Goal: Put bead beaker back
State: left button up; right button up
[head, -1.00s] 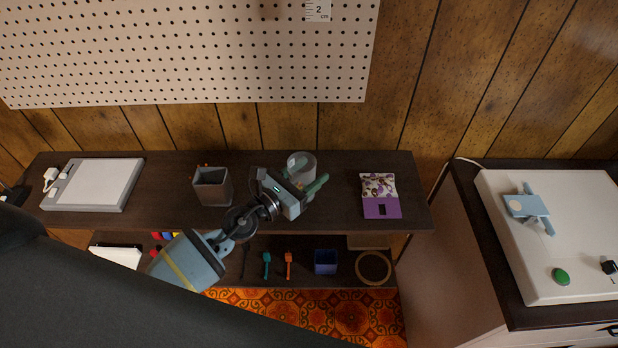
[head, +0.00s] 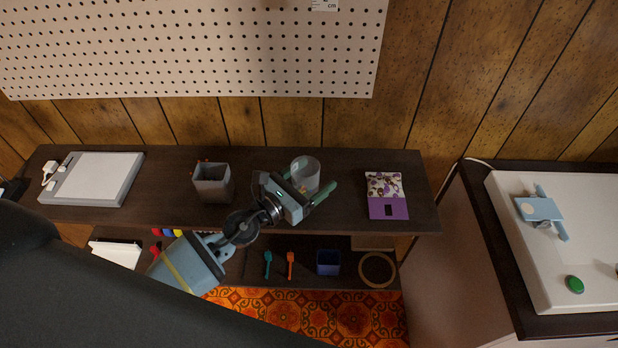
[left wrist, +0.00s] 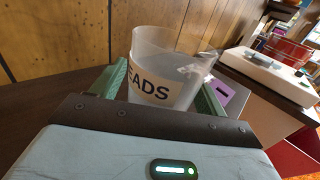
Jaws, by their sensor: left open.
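The bead beaker (head: 305,172) is a clear, pale cup standing on the dark upper shelf (head: 345,212). In the left wrist view the beaker (left wrist: 172,62) shows a cream label reading "EADS", the rest of the word cut off by its curve. My left gripper (head: 307,184) has its green fingers apart, one on each side of the beaker. In the left wrist view the fingers (left wrist: 160,92) flank the beaker's lower part, which is hidden behind the gripper body. I cannot tell whether either finger touches it. My right gripper is not in view.
A grey pencil cup (head: 213,185) stands left of my gripper, and a purple patterned packet (head: 387,196) lies to the right. A white tablet-like device (head: 95,178) is at the far left. A blue box (head: 328,262) and a hoop (head: 377,270) sit on the lower shelf.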

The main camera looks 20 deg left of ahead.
pick_arm(q)
jog(key=shift+r, duration=0.2)
jog(key=shift+s+a+f, duration=0.1)
jog(key=shift+s+a, duration=0.05)
jog(key=shift+s, duration=0.1)
jog(key=b+v, duration=0.1)
jog(key=v, duration=0.9)
jog(key=shift+s+f+b, duration=0.1)
jog(key=shift+s+b, duration=0.1)
jog(key=shift+b, duration=0.15)
jog(key=shift+s+a, duration=0.3)
jog(key=shift+s, duration=0.2)
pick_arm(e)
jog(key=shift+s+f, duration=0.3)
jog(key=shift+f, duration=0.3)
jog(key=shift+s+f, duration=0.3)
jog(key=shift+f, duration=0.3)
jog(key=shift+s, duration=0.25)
